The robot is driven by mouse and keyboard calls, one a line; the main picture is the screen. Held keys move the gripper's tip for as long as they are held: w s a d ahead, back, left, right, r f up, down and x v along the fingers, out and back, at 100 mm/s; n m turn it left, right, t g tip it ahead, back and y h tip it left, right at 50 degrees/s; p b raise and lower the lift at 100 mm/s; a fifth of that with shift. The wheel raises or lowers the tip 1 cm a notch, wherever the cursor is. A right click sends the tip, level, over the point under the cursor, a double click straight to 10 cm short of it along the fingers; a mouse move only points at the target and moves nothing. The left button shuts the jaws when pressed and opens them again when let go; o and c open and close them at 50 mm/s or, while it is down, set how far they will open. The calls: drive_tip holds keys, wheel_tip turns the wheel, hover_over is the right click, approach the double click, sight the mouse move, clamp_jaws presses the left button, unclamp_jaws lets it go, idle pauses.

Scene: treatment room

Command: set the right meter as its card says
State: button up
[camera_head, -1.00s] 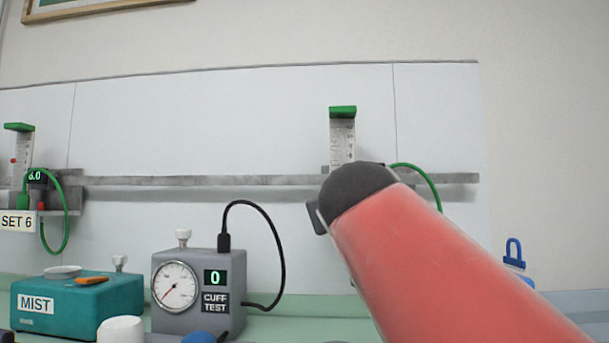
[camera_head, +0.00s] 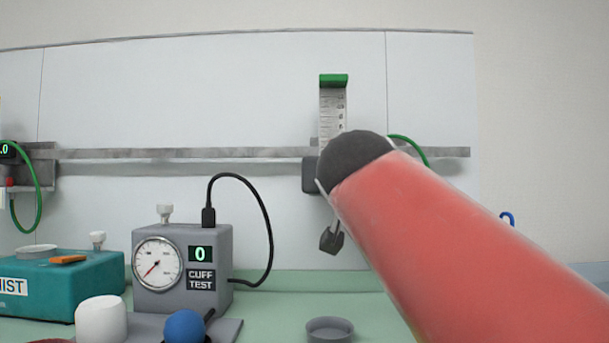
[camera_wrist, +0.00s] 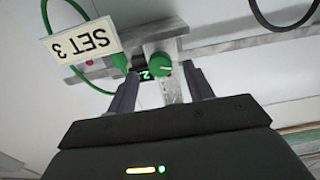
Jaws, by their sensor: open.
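The right meter (camera_head: 332,104) is a clear scaled tube with a green top, mounted on the wall rail. My arm hides its lower part in the head view. In the wrist view, which is turned over, its green knob (camera_wrist: 160,64) shows beside a small lit display (camera_wrist: 144,75), mostly hidden; a 2 seems readable. Its white card (camera_wrist: 82,41) reads SET 3, upside down. My gripper (camera_wrist: 162,90) is open, with one finger on each side below the knob in the picture. The knob appears beyond the fingertips; I cannot tell whether they touch it.
The rail (camera_head: 180,154) runs along the white wall panel. A grey CUFF TEST box (camera_head: 212,256) with a dial and black cable stands on the green counter, left of my arm. A teal box (camera_head: 85,285), a white jar (camera_head: 101,320) and a blue ball (camera_head: 185,327) are nearby.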

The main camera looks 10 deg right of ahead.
drive_tip(key=w, duration=0.2)
drive_tip(key=w+d, duration=0.1)
drive_tip(key=w, duration=0.1)
drive_tip(key=shift+w+p, duration=0.4)
drive_tip(key=shift+c, duration=0.2)
drive_tip(key=c, duration=0.9)
drive_tip(key=shift+n, duration=1.4)
drive_tip(key=o, duration=0.9)
drive_tip(key=shift+o, duration=0.2)
drive_tip(key=shift+s, duration=0.15)
